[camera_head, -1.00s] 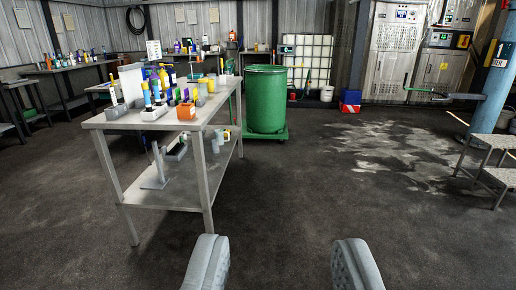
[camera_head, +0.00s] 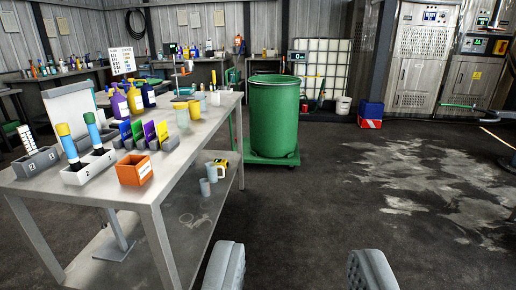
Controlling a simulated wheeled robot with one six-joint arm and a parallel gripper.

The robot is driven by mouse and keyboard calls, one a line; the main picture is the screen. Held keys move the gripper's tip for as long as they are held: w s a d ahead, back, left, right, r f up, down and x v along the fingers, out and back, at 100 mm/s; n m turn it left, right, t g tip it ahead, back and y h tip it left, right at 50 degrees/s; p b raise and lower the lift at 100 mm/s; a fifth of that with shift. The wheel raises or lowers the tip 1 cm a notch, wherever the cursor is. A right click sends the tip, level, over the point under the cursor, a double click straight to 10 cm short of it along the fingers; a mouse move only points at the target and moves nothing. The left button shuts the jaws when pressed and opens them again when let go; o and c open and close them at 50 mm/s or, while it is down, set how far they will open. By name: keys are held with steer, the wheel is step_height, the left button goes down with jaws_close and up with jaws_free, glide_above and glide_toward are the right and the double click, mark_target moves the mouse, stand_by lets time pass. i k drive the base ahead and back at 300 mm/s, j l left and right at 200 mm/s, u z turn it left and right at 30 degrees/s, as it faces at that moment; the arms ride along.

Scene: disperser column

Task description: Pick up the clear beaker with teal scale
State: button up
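My gripper (camera_head: 298,268) shows at the bottom edge, its two grey fingers wide apart with only floor between them. It is empty and well short of the metal table (camera_head: 190,166) on the left. A pale, see-through greenish vessel (camera_head: 182,117) stands upright on the tabletop, behind the coloured cards; it may be the clear beaker, but no teal scale can be made out. Pale grey cups (camera_head: 205,187) and a yellow-and-white mug-like vessel (camera_head: 221,168) stand on the lower shelf.
A green drum (camera_head: 274,118) stands behind the table. Floor to the right is clear.

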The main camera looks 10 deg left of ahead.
mark_target(199, 96)
steer(key=i, duration=1.2)
steer(key=i+u, duration=0.1)
steer(key=i, duration=1.05)
steer(key=i+l, duration=0.2)
steer(key=i, duration=1)
